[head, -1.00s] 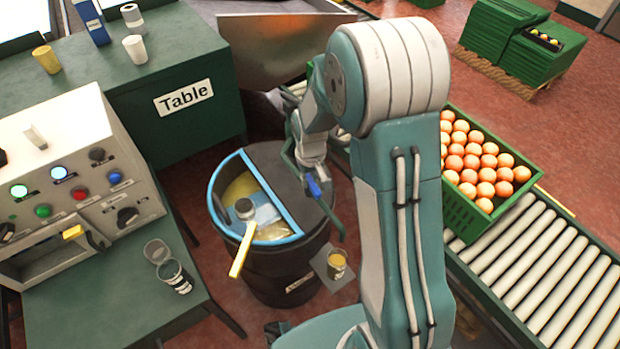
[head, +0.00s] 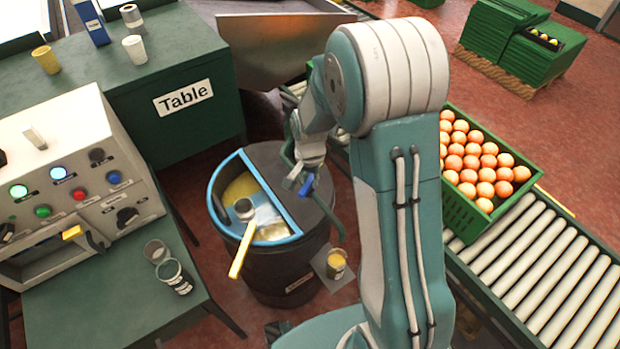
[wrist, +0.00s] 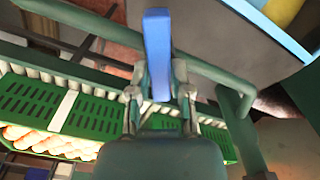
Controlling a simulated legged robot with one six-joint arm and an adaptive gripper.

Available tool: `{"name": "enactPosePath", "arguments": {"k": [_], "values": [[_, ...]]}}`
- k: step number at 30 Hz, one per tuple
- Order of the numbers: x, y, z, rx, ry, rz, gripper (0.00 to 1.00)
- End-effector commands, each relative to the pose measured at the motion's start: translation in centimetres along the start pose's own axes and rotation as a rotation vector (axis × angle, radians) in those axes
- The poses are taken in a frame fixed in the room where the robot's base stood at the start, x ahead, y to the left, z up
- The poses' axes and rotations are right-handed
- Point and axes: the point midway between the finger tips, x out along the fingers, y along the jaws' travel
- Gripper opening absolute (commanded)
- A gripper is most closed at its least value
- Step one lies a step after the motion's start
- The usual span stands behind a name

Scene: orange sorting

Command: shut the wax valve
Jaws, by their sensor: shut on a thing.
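The wax valve's blue handle (head: 306,185) stands at the right side of the black wax drum (head: 278,282). In the wrist view the blue handle (wrist: 158,50) lies between my gripper's fingers. My gripper (head: 298,179) is shut on it; in the wrist view my gripper (wrist: 160,98) points at the dark green pipework. A cup (head: 336,264) with yellow content sits on a small grey plate low at the drum's right side. The valve body and spout are mostly hidden, and I cannot see whether wax is flowing.
A yellow-handled ladle (head: 243,248) rests in the drum's open half. A green crate of oranges (head: 468,218) stands on the roller conveyor (head: 540,278) at right. A control panel (head: 75,180) and cups (head: 173,277) are on the left table. Dark green pipes surround my gripper.

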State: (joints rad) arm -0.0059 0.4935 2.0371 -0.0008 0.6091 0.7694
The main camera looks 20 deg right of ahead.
Motion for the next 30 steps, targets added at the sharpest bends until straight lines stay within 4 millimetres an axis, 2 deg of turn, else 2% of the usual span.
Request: {"name": "enactPosePath", "arguments": {"k": [6, 15, 30], "values": [[0.23, 0.1, 0.36, 0.195, -0.009, 0.008, 0.0], [0.26, 0.04, 0.35, 0.397, -0.008, 0.009, 0.0], [0.28, -0.07, 0.34, 0.509, -0.007, 0.008, 0.0]]}}
